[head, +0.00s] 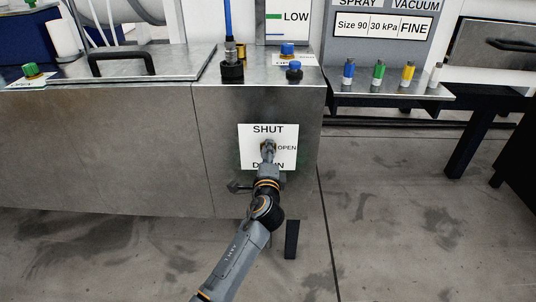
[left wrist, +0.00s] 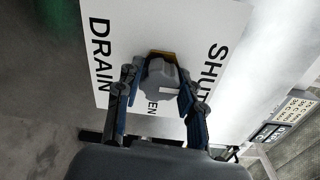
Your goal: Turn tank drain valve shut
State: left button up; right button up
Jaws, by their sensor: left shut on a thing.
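The drain valve's grey faceted knob (left wrist: 160,80) sits on a white placard (head: 254,134) on the front of the metal tank (head: 255,100). The placard reads SHUT at the top, OPEN at the right and DRAIN below. My left gripper (head: 268,153) reaches the knob from below and largely hides it in the head view. In the left wrist view, its two fingers (left wrist: 157,88) are shut on the knob, one on each side. A white mark on the knob points toward the word SHUT. My right gripper is in neither view.
A small dark fitting (head: 238,187) sticks out below the placard's left side. Colored bottles (head: 378,72) stand on a shelf at the right. A blue-capped knob (head: 294,70) and a black-based fitting with a blue hose (head: 231,69) are on the tank top. The floor is clear.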

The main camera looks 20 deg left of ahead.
pick_arm(q)
jog(key=o, duration=1.2)
jog(key=shift+s, duration=0.1)
jog(key=v, duration=1.2)
jog(key=shift+f, duration=0.1)
